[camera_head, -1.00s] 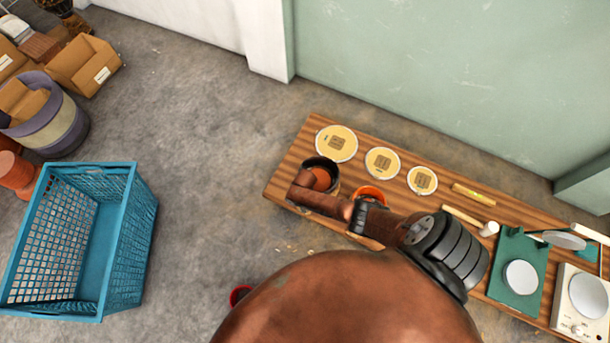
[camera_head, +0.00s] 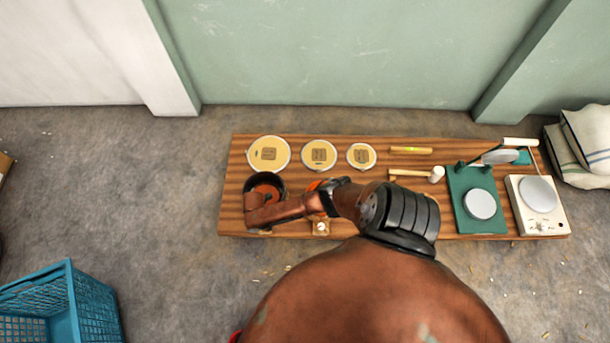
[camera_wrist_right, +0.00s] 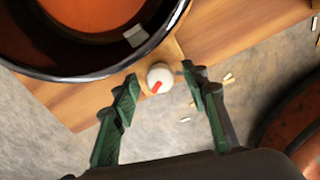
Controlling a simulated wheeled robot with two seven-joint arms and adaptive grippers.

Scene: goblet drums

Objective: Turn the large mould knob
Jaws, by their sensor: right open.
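In the right wrist view, a round white knob (camera_wrist_right: 159,78) with a red mark sits on a wooden edge beside a large dark-rimmed mould (camera_wrist_right: 80,72) with an orange-brown inside. My right gripper (camera_wrist_right: 160,74) is open, with one green finger on each side of the knob and visible gaps between. In the head view the dark mould (camera_head: 263,181) stands at the left of the bench, partly covered by my right arm. Its knob and my right fingertips are hidden there. My left gripper is not in view.
The wooden bench (camera_head: 290,229) also bears a smaller orange mould with a pale knob (camera_head: 320,227), several round drumheads (camera_head: 269,153), a mallet (camera_head: 436,174), a green stand (camera_head: 463,217) and a white hotplate (camera_head: 552,220). A blue crate (camera_head: 97,302) stands on the floor.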

